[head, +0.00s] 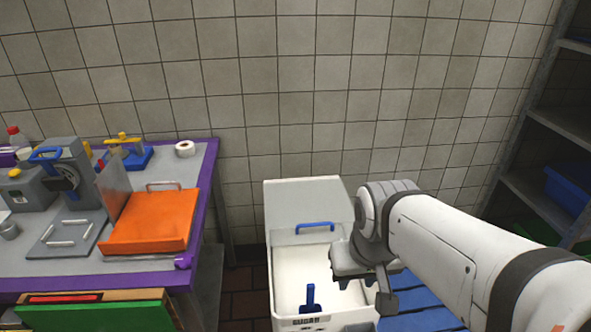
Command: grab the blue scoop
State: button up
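The blue scoop (310,298) stands handle-up in the white contents of an open white bin (275,300) labelled "SUGAR". Its lower end is hidden in or behind the bin's front. My gripper (366,291) is above the right side of the bin, to the right of the scoop and apart from it. Its two fingers are spread, with nothing visible between them.
The bin's raised lid (305,200) has a blue handle (315,227). Blue slats (415,300) lie right of the bin, partly under my arm. A purple-edged table (65,260) with an orange-topped device (150,222) stands left. A shelf (540,200) stands right.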

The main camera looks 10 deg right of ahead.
aim_at(310, 308)
jog(key=z, duration=2.4)
jog(key=k, duration=1.45)
jog(key=u, duration=0.7)
jog(key=i, duration=1)
jog(key=u, duration=0.05)
